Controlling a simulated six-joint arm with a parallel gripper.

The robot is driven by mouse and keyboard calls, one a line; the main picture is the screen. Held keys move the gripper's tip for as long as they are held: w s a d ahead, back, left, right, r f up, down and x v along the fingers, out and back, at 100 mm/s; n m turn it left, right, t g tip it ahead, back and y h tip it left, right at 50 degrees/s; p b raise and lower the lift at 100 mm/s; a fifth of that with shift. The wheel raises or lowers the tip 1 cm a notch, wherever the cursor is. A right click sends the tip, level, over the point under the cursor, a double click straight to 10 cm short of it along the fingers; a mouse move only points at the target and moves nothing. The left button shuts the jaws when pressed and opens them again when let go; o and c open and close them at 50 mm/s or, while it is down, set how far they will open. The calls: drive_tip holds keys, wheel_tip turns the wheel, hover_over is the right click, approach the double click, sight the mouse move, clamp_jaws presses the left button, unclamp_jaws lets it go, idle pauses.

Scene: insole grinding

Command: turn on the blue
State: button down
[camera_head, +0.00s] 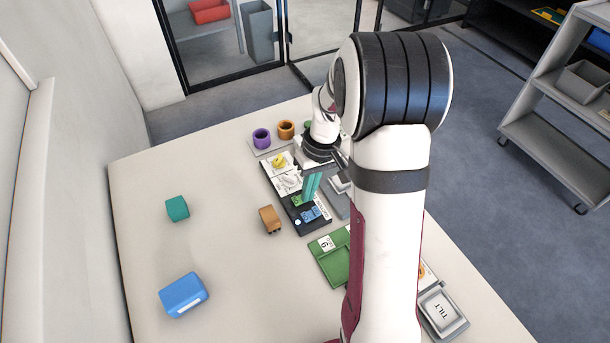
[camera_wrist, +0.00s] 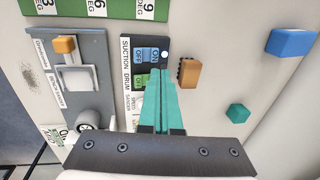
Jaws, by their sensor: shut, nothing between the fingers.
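The blue rocker switch (camera_head: 311,214) sits near the front end of the black control panel (camera_head: 317,229) on the table. A green switch (camera_head: 297,200) shows next to the fingers in the head view.
A brown block (camera_head: 269,219) lies close left of the panel. A teal block (camera_head: 177,208) and a blue block (camera_head: 184,295) lie farther left, with clear table between. A green tray (camera_head: 332,266) is in front. A grey bench mount (camera_wrist: 75,85) stands beside the panel.

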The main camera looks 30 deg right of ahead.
wheel_tip(320, 180, up, 8)
drive_tip(key=a, duration=0.1)
drive_tip(key=shift+a+f, duration=0.15)
drive_tip(key=shift+f, duration=0.1)
